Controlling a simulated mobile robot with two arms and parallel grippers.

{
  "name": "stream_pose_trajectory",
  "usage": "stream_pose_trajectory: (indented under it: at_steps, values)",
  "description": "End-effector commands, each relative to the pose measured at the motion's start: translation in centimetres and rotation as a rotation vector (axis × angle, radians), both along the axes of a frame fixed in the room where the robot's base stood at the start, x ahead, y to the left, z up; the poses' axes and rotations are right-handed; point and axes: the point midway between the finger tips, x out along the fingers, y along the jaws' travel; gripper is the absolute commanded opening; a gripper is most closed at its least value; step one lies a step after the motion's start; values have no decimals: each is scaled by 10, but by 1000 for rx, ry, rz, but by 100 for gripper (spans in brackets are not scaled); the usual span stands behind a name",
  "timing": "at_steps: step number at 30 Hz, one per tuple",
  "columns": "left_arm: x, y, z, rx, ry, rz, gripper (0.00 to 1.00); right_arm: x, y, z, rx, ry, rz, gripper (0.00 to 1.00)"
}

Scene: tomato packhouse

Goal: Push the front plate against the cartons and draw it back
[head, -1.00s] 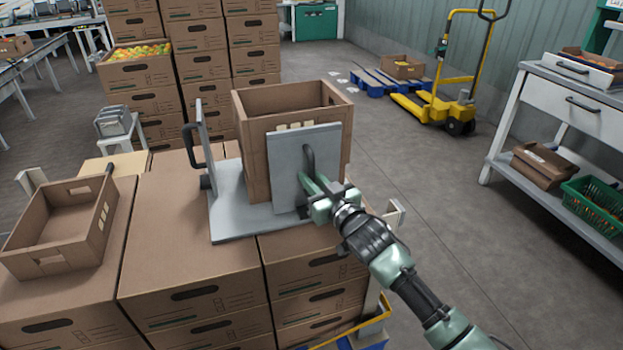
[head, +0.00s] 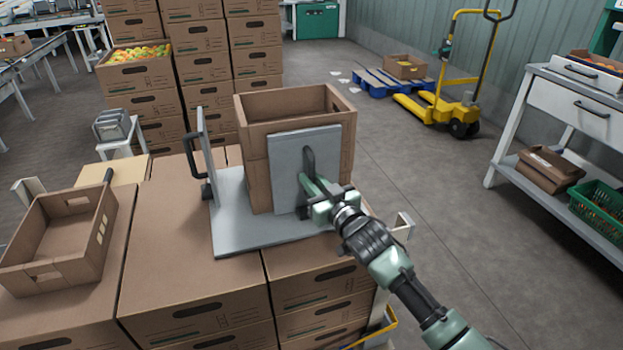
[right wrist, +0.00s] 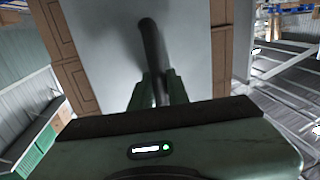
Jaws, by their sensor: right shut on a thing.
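The front plate (head: 287,175) is an upright grey sheet with a dark bar handle (head: 308,160). The top carton is open and looks empty. My right gripper (head: 306,196) is shut on the front plate's handle. The right wrist view shows the handle (right wrist: 152,55) between the fingers. My left gripper is out of view.
The base rests on stacked closed cartons (head: 190,270). An empty open carton (head: 55,265) lies at the left. Taller carton stacks (head: 205,65) stand behind. A workbench (head: 560,90) is at the right, and a yellow pallet jack (head: 460,110) at the back. The floor between is clear.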

Motion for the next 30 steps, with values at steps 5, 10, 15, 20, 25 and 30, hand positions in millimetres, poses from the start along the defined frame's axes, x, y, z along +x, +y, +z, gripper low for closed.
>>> stream_pose_trajectory:
  at_steps: [5,10,15,20,25,30]
  values:
    - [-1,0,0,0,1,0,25,0,0,-1,-1,2,0,33]
    - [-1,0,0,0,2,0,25,0,0,0,0,1,0,38]
    - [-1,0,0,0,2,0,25,-1,-1,0,0,1,0,38]
    - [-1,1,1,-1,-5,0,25,-13,-8,-1,0,2,-1,38]
    - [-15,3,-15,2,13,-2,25,-40,-23,-1,0,4,0,38]
    - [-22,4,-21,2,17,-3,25,-60,-34,-1,0,4,0,38]
